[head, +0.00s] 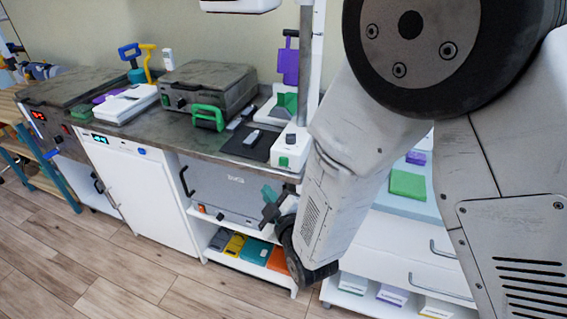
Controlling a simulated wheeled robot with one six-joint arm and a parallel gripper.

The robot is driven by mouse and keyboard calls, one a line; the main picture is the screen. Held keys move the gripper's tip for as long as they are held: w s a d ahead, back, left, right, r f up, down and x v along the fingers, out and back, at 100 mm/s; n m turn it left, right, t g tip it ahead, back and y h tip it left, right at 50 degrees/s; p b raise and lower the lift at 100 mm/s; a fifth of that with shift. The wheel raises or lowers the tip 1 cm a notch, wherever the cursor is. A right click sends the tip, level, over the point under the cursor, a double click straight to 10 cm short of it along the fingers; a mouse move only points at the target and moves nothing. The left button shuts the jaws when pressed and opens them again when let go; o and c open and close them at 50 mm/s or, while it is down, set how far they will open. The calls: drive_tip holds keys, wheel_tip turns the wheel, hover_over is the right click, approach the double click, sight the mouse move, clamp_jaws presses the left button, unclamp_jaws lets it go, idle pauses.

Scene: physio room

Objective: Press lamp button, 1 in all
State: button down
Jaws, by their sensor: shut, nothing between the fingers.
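The lamp has a white base (301,147) at the right end of the dark counter. A white pole rises from it, and a white lamp head (238,4) is cut off by the top edge. A small green button (284,161) shows on the base's front, with a dark part on its upper face. I cannot tell which of the two is the lamp button. My gripper (268,195) is shut and empty, below the base and in front of the cabinet. It touches nothing that I can see. My arm hides part of the area right of the lamp.
The dark counter (178,137) carries a grey machine (207,84) with a green handle, a white device (125,104) and a black pad (250,143). A shelf with coloured items (256,250) is below. A drawer unit (385,250) stands right. The wooden floor (90,250) is clear.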

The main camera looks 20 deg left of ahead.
sight(284, 161)
drive_tip(key=shift+w+d, duration=0.2)
drive_tip(key=shift+w, duration=1.95)
drive_tip(key=shift+w+d, duration=0.15)
drive_tip(key=shift+w, duration=1.95)
drive_tip(key=shift+w, duration=0.15)
drive_tip(key=shift+w, duration=0.3)
